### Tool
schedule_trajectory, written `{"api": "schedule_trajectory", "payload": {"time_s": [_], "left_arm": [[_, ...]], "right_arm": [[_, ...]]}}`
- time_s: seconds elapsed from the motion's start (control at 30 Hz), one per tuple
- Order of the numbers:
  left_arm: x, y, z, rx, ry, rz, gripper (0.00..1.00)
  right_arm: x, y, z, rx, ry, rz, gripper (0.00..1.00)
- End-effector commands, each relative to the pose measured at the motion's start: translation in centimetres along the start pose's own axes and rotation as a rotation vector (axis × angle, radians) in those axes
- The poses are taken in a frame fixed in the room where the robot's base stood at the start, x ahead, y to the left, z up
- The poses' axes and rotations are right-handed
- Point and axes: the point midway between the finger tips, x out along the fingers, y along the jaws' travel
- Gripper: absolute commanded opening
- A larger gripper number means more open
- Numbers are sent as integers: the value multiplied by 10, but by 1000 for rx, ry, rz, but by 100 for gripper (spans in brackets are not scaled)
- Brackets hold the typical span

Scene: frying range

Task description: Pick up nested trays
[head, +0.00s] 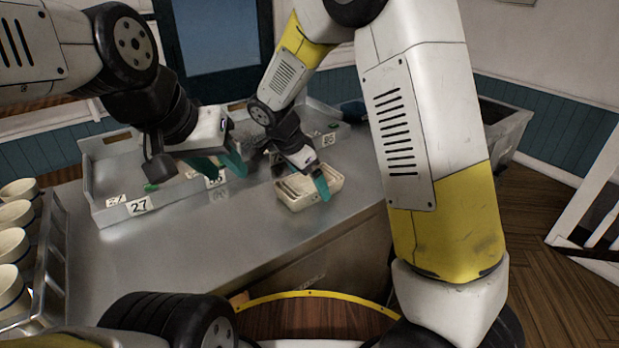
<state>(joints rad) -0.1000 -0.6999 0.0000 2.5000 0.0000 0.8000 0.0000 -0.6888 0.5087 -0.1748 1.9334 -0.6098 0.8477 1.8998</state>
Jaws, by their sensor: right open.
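The nested trays (297,203) are cream-coloured, shallow and rectangular. They sit on the grey metal counter, near its right part, and show as a small stack with several rims. My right gripper (312,186) is over the trays, with a teal finger at their right side; it is open. Whether its fingers touch the trays cannot be told. My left gripper (228,162) is above the counter to the left of the trays, apart from them. Its teal fingers show from the side, and their gap is not clear.
A grey bin with number cards such as 27 (139,206) stands along the back of the counter (190,250). A rack (52,255) with several white cups (14,243) is at the left edge. The counter's front middle is clear. A grey container (507,135) stands behind at right.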

Motion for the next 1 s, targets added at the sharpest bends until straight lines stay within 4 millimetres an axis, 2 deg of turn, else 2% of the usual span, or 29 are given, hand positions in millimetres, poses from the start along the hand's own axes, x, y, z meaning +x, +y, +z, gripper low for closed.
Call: {"api": "schedule_trajectory", "payload": {"time_s": [0.23,0.4,0.5,0.77,1.0], "left_arm": [[0,0,0,0,0,0,36],[0,0,0,0,0,0,36],[0,0,0,0,0,0,36],[0,0,0,0,0,0,36],[0,0,0,0,0,0,36]], "right_arm": [[1,0,0,0,0,-1,98],[1,0,0,0,0,-1,65],[1,0,0,0,0,-2,48],[0,0,-1,0,0,-2,48],[-4,-1,-12,1,1,-2,48]]}}
